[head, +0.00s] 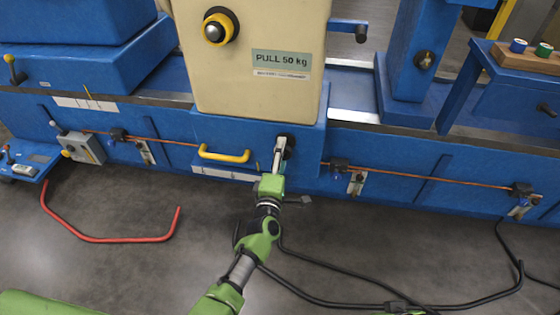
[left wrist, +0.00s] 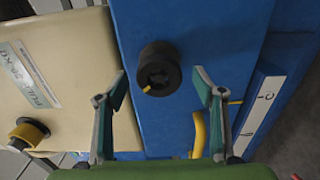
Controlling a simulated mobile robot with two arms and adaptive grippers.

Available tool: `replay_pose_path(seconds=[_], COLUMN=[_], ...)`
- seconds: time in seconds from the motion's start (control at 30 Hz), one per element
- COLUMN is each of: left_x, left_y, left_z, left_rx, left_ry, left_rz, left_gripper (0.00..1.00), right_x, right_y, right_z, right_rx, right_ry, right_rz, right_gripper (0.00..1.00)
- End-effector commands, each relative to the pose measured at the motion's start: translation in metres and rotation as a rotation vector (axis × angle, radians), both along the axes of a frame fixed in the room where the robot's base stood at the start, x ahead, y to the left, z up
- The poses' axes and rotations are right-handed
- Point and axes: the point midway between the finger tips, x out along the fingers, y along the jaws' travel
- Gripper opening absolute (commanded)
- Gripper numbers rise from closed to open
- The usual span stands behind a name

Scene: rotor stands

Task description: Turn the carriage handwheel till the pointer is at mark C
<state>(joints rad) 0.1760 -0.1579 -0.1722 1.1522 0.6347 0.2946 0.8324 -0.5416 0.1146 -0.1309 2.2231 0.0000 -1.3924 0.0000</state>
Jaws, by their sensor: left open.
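The handwheel (left wrist: 158,68) is a round black knob with a yellow mark on its rim, on the blue lower part of the carriage (head: 255,60). In the head view, it is partly hidden behind my left gripper (head: 279,152). In the left wrist view, my left gripper (left wrist: 160,84) is open, with one finger to each side of the handwheel and gaps between. A white scale strip (left wrist: 258,112) with dark marks lies to the right there. A small yellow pointer (left wrist: 235,102) shows at its edge. I cannot read which mark it is at. My right gripper is not in view.
A yellow handle (head: 224,155) sits left of the handwheel. A black and yellow knob (head: 218,27) is on the cream housing. A copper rod (head: 420,176) runs along the blue bed. A red hose (head: 110,239) and black cables (head: 330,264) lie on the floor.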

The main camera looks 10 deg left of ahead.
Motion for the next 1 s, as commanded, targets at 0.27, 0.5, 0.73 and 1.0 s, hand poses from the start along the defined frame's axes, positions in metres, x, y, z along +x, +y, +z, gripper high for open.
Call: replay_pose_path(seconds=[0.27, 0.5, 0.73, 1.0], left_x=[0.0035, 0.0034, 0.0032, 0.0032], left_y=[-0.0003, -0.0019, -0.0033, -0.0031], left_z=[-0.0005, 0.0004, 0.0008, 0.0008], left_rx=[0.000, -0.001, 0.000, 0.000], left_ry=[0.002, 0.001, 0.001, 0.001], left_rz=[0.000, 0.000, 0.000, 0.000], left_gripper=[0.62, 0.62, 0.62, 0.15], right_x=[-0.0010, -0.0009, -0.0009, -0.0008], right_y=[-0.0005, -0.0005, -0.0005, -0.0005], right_z=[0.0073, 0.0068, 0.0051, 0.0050], right_rx=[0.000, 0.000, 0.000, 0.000], right_ry=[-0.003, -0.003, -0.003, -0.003], right_rz=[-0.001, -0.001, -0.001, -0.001], right_gripper=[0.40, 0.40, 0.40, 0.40])
